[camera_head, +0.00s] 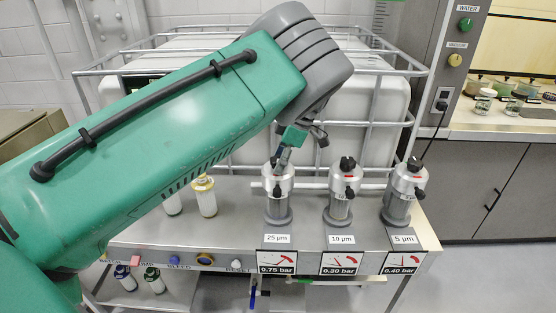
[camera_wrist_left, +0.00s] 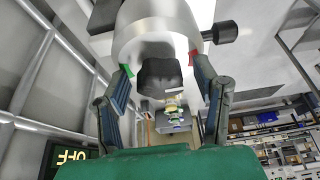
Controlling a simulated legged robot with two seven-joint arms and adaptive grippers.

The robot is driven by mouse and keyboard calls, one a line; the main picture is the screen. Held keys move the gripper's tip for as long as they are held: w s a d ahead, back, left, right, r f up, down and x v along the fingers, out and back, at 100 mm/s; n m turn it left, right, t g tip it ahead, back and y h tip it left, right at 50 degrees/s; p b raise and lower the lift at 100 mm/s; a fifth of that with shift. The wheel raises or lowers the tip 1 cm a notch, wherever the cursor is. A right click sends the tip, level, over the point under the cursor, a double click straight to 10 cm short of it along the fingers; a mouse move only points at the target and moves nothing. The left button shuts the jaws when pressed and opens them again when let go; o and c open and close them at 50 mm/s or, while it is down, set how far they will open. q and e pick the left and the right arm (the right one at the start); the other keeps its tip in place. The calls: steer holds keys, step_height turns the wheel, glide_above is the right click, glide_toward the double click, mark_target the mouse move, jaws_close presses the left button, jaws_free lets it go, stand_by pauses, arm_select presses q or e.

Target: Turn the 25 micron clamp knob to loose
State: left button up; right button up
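The 25 µm filter housing (camera_head: 278,205) is a metal cylinder standing leftmost of three on the bench, above its label (camera_head: 277,239). My left gripper (camera_head: 284,156) is at its top and partly hides it in the head view. In the left wrist view, a black knob (camera_wrist_left: 160,78) on the metal housing (camera_wrist_left: 155,25) lies between the two fingers of my left gripper (camera_wrist_left: 162,68). The fingers are spread, with a visible gap on each side of the knob. A green mark shows on the housing near the left finger and a red mark near the right. My right gripper is not in view.
The 10 µm housing (camera_head: 340,204) and 5 µm housing (camera_head: 402,200) stand to the right, with black knobs. Yellow-topped bottles (camera_head: 205,198) stand left. A white caged tank (camera_head: 345,120) is behind. Pressure gauge signs (camera_head: 277,263) hang on the bench (camera_head: 150,236) front.

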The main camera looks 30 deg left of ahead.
arm_select(q)
steer(key=shift+w, duration=0.1)
steer(key=shift+r, duration=0.1)
steer(key=shift+r, duration=0.25)
steer(key=v, duration=1.1)
steer(key=shift+w+d, duration=0.2)
steer(key=shift+d, duration=0.05)
